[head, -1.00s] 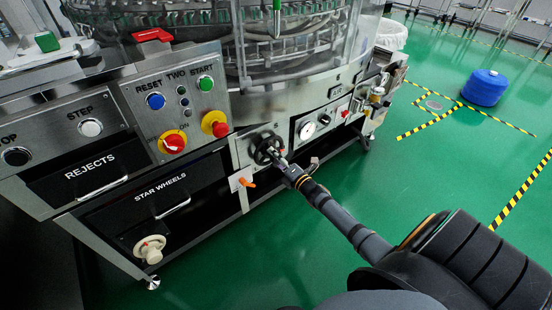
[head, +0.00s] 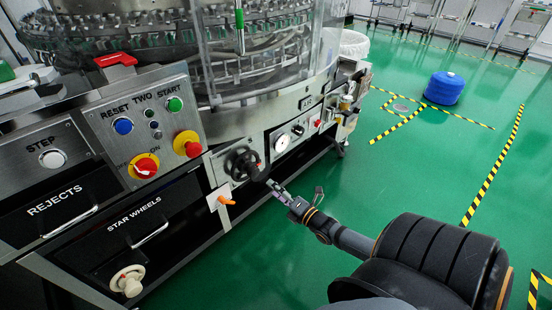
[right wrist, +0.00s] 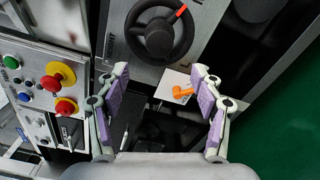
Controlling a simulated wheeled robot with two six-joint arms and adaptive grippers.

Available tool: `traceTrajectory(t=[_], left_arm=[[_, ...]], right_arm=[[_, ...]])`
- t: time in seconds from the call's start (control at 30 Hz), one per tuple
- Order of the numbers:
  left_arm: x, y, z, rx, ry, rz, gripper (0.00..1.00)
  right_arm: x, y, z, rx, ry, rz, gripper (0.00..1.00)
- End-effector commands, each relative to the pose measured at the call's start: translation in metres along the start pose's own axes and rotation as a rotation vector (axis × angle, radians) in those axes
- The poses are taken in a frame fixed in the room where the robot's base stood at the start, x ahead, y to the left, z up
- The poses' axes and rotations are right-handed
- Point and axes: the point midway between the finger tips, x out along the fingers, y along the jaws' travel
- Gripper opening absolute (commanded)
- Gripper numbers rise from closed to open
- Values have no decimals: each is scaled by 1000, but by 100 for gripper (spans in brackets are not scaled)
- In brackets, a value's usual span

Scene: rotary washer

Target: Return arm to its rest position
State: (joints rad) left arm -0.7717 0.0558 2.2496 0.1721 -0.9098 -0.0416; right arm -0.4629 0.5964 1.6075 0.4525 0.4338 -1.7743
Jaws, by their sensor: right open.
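My right gripper (head: 277,190) is in front of the rotary washer, to the right of and below its black handwheel (head: 243,163), and apart from it. In the right wrist view the two purple-padded fingers of the right gripper (right wrist: 158,95) stand wide apart with nothing between them in their grip. The black handwheel (right wrist: 159,34) with a red mark lies beyond the fingertips, near the top. My left gripper is not in view.
The washer's control panel (head: 146,125) with buttons and red-yellow knobs is at left. Drawers (head: 139,227) sit below it. A gauge (head: 282,143) is right of the wheel. Open green floor (head: 390,170) lies to the right, with a blue drum (head: 444,88) far back.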

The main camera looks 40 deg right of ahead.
Motion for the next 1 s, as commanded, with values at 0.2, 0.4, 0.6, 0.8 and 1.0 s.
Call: traceTrajectory(t=[0.2,0.4,0.6,0.8,1.0], left_arm=[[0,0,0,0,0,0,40],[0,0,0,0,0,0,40],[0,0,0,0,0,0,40],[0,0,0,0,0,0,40],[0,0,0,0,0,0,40]], right_arm=[[-2,0,0,1,-1,1,67],[-2,0,0,1,-1,1,67],[-3,-1,-5,28,4,-11,67],[-28,-25,-89,573,34,-289,67],[-74,-32,-161,1179,-122,-634,67]])
